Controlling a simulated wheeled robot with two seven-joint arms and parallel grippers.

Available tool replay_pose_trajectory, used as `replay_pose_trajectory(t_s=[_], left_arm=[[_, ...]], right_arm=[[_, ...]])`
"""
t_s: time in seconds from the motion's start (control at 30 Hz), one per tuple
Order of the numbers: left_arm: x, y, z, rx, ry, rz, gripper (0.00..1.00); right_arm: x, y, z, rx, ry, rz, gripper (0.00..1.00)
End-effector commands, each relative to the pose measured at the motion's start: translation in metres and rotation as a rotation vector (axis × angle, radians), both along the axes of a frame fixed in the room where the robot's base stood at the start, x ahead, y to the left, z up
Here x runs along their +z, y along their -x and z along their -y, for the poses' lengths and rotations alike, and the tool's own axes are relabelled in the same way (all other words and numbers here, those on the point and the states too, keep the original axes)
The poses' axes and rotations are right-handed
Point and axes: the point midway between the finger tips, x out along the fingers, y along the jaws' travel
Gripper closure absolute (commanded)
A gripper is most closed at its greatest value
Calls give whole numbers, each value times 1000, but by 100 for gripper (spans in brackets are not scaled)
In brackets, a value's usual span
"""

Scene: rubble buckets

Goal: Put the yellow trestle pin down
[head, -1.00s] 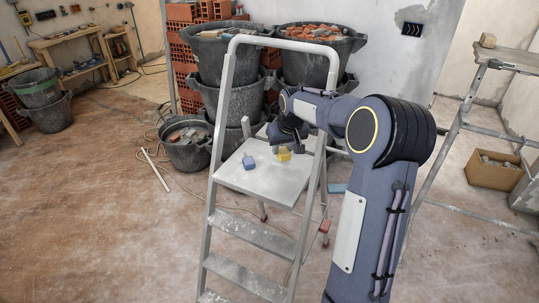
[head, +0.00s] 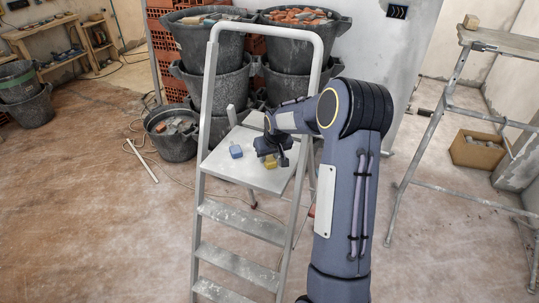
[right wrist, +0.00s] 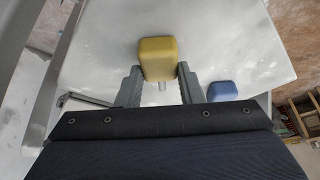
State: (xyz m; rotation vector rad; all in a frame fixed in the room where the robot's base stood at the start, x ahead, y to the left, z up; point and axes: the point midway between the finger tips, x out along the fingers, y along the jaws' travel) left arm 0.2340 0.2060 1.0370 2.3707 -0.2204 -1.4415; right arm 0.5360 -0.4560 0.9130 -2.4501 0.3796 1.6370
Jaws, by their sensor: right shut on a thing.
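The yellow trestle pin (head: 270,162) is a small yellow block over the grey top platform (head: 243,180) of the stepladder. My right gripper (head: 271,154) is shut on it. In the right wrist view the yellow trestle pin (right wrist: 158,55) sits between the two fingers of my right gripper (right wrist: 159,80), with the pale platform behind it. I cannot tell whether the pin touches the platform. My left gripper is not in view.
A blue block (head: 236,151) lies on the platform, left of the pin. The ladder's tubular rail (head: 265,27) rises around the platform. Stacked rubble buckets (head: 222,90) stand behind. A second trestle (head: 440,125) is at the right. The platform's front is clear.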

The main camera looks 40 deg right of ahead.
Motion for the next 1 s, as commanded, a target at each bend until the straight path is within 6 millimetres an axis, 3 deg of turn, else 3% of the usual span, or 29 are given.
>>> replay_pose_trajectory(t_s=[0.13,0.17,0.33,0.7,1.0], left_arm=[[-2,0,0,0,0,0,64],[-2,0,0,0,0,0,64],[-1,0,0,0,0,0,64],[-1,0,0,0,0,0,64],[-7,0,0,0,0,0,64]], right_arm=[[-2,0,0,0,0,0,94],[-2,0,0,0,0,0,65],[-1,0,0,0,0,0,45],[6,1,-1,0,1,2,45],[59,22,-7,0,2,6,45]])
